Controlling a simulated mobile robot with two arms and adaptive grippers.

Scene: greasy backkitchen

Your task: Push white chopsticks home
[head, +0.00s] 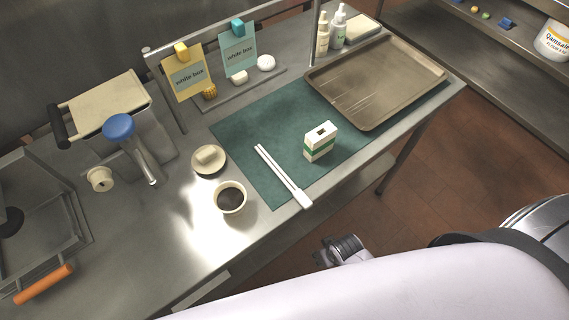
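The white chopsticks (276,166) lie side by side on the green mat (252,124), running from upper left to lower right. Their lower right end is thicker and pale, like a sleeve, near the counter's front edge. I cannot tell how far the sticks go into it. A small white box with a green band (320,142) and a dark opening on top stands on the mat to their right. My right gripper (338,251) is below and in front of the counter edge, apart from the chopsticks. Its fingers are too unclear to read. My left gripper is not in view.
A cup of dark liquid (229,198) and a small dish (209,161) stand left of the chopsticks. A large metal tray (376,80) overlaps the mat at right. Two sign cards (186,79) and bottles (338,30) stand at the back.

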